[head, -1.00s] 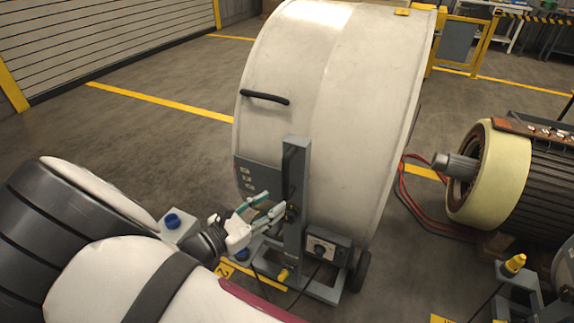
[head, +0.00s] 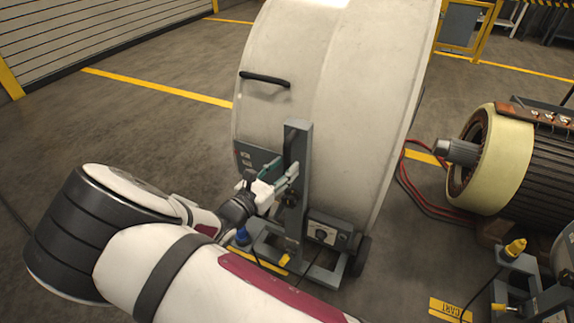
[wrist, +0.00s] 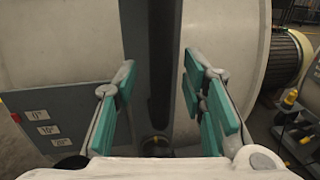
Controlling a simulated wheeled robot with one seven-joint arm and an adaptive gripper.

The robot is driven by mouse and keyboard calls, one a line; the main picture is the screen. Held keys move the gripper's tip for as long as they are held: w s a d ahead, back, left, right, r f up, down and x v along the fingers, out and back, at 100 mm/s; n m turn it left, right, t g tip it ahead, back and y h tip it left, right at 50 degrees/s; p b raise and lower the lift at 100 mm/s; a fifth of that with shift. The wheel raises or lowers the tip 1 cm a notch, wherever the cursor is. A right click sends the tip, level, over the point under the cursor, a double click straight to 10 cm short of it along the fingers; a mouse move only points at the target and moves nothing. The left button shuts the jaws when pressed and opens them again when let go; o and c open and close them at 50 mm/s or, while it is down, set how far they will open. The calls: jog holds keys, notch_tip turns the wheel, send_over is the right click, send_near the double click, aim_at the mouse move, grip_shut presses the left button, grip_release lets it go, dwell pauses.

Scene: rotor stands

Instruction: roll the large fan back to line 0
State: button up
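The large fan (head: 340,110) is a big pale drum standing upright in the head view, with a black handle (head: 265,79) on its side. A grey upright post (head: 298,135) rises from its stand (head: 320,275) in front of the drum. My gripper (head: 283,172) is at the post, below its top. In the wrist view my gripper (wrist: 165,105) is open, its green-padded fingers apart on either side of the dark post face (wrist: 150,45). I cannot tell whether a pad touches it. A grey plate (wrist: 50,125) with several number labels is at the left.
A control box (head: 328,233) and a black wheel (head: 358,257) are at the stand's right. A motor with a cream ring (head: 488,160) stands to the right, with red hoses (head: 420,195) between. Yellow lines (head: 155,87) cross the floor. Open floor lies left.

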jog(key=shift+x, duration=1)
grip_shut()
jog(key=shift+d, duration=0.1)
